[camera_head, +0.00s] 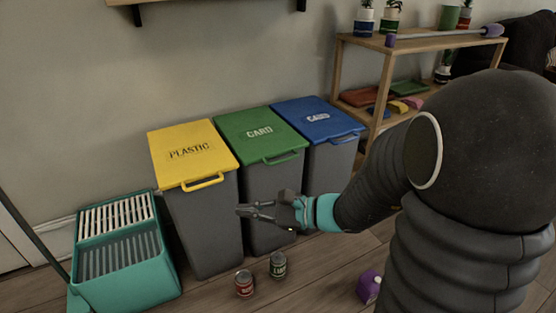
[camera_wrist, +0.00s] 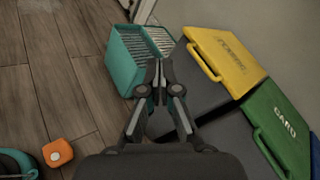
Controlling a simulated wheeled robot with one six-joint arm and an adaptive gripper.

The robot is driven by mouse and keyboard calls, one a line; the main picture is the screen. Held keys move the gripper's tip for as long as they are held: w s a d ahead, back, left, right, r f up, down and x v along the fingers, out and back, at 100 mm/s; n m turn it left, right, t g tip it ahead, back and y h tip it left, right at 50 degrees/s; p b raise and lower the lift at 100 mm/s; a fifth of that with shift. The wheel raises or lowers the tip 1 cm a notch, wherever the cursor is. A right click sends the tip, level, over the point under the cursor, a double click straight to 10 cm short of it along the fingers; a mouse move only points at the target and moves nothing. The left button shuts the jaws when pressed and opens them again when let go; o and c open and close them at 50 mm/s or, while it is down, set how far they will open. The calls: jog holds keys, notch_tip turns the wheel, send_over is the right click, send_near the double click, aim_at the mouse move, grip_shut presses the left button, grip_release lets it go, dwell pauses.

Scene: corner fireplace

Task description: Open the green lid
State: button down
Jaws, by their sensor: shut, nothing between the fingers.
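The green lid (camera_head: 258,135), marked CARD, lies closed on the middle grey bin (camera_head: 270,190) in the head view. Its green handle sticks out at the front edge. In the wrist view the green lid (camera_wrist: 280,125) is at the lower right, partly cut off by the picture edge. My gripper (camera_head: 240,210) is in front of the bins, below the lid's level and left of its handle, apart from it. In the wrist view my gripper (camera_wrist: 158,65) has its fingertips together with nothing between them.
A yellow PLASTIC lid (camera_head: 190,150) and a blue lid (camera_head: 317,118) top the neighbouring bins, both closed. A teal bucket (camera_head: 125,255) stands at left. Two cans (camera_head: 244,283) (camera_head: 278,265) and a purple object (camera_head: 369,286) are on the floor. A wooden shelf (camera_head: 430,42) stands behind at right.

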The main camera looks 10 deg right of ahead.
jog(key=w+d+f+m+t+h+b, duration=0.2)
jog(key=w+d+f+m+t+h, duration=0.2)
jog(key=w+d+f+m+t, duration=0.35)
jog(key=w+d+f+m+t+h+b, duration=0.1)
jog(key=w+d+f+m+t+h, duration=0.4)
jog(key=d+m, duration=0.45)
jog(key=w+a+r, duration=0.1)
jog(key=w+r, duration=0.1)
jog(key=w, duration=0.3)
jog(key=w+a+r+n, duration=0.1)
jog(key=w+a, duration=0.1)
jog(key=w, duration=0.4)
jog(key=shift+r+g+p, duration=0.35)
jog(key=shift+g, duration=0.1)
